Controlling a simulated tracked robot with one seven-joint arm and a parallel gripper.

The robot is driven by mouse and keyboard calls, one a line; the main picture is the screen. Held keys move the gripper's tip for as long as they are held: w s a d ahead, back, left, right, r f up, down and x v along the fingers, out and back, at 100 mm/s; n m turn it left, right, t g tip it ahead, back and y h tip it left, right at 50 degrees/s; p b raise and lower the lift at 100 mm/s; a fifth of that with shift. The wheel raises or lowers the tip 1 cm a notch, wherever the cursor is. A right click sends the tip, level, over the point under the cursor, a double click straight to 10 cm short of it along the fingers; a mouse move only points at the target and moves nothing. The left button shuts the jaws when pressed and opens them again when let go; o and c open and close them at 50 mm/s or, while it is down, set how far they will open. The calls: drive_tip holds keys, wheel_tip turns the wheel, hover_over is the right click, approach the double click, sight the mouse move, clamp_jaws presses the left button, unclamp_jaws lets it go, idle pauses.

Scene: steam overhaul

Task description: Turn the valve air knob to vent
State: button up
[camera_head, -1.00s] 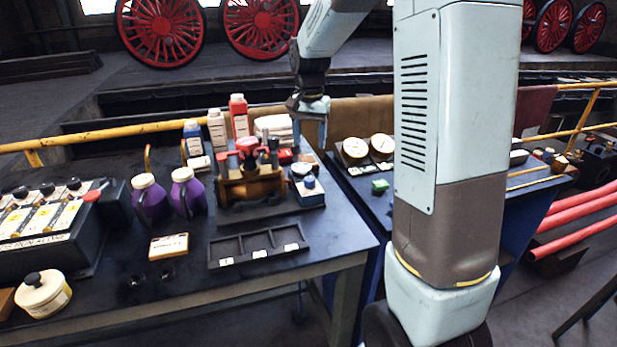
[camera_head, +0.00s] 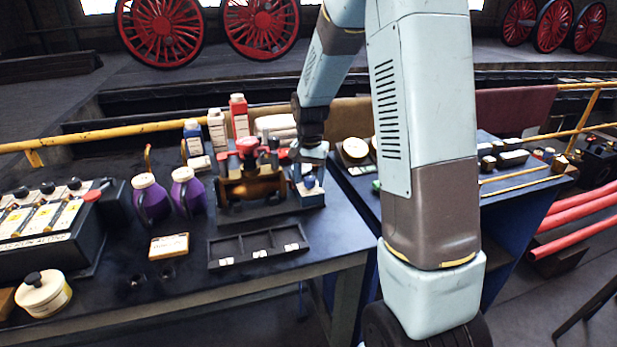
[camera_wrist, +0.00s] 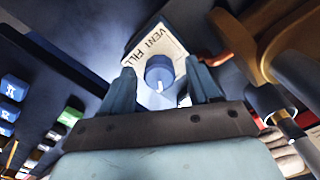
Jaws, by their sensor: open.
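The valve air knob (camera_wrist: 159,72) is a small blue round knob with a white mark, on a plate (camera_wrist: 178,42) lettered VENT and FILL. In the head view the knob (camera_head: 309,183) sits on a small blue box (camera_head: 311,197) at the bench's right end. My gripper (camera_wrist: 162,78) is open, pointing down at the knob. In the wrist view its two fingers show on either side of the knob; I cannot tell whether they touch it. In the head view my gripper (camera_head: 308,172) is just above the box, and its fingertips are hard to make out.
A brass and red valve assembly (camera_head: 250,182) stands close left of the box. A black divided tray (camera_head: 258,247) lies in front. Two purple jugs (camera_head: 187,190) and several bottles stand further left. A second bench (camera_head: 500,202) is on the right.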

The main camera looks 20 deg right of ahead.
drive_tip(key=c, duration=1)
drive_tip(key=shift+a, duration=0.15)
drive_tip(key=shift+c, duration=0.2)
